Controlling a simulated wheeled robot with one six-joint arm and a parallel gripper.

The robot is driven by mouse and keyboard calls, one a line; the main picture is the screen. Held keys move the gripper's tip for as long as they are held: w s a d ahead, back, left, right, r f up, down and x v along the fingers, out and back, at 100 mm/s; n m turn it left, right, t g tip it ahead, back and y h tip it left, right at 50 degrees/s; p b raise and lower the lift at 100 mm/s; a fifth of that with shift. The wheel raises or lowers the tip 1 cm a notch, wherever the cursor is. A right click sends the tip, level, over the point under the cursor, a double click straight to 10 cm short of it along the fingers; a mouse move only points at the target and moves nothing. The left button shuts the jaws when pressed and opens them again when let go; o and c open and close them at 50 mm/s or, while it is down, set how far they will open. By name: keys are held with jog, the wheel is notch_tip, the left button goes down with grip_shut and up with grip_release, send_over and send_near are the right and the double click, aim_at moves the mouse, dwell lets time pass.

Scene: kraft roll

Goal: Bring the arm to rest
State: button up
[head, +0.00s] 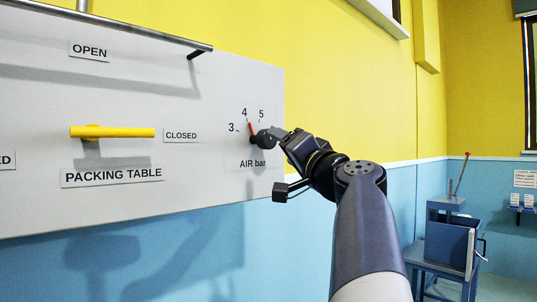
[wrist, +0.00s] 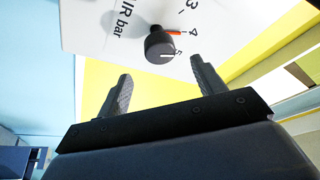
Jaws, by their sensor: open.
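My gripper (head: 278,136) is at the right end of the grey wall panel (head: 225,80), at the AIR bar knob (head: 264,139). In the wrist view, my gripper (wrist: 162,68) is open, with its two fingers apart and nothing held. The dark round knob (wrist: 158,43) shows just beyond the fingertips, roughly between them; it looks clear of both fingers. A red mark (head: 251,129) by the knob points close to the 4. A white line on the knob lies toward the 5 in the wrist view. My arm reaches up from the bottom right.
A yellow lever (head: 112,132) labelled PACKING TABLE lies level, pointing to CLOSED. A metal rail (head: 110,22) runs along the panel's top. A blue stand (head: 448,235) with a red-tipped rod is at the far right. Open room lies between my arm and that stand.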

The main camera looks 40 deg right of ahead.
aim_at(270, 139)
jog(key=shift+v, duration=1)
jog(key=shift+w+r, duration=0.1)
jog(key=p+x, duration=0.5)
jog(key=x, duration=0.5)
jog(key=shift+w+r, duration=0.15)
jog(key=shift+w, duration=0.2)
jog(key=shift+d, duration=0.1)
jog(key=shift+s, duration=0.1)
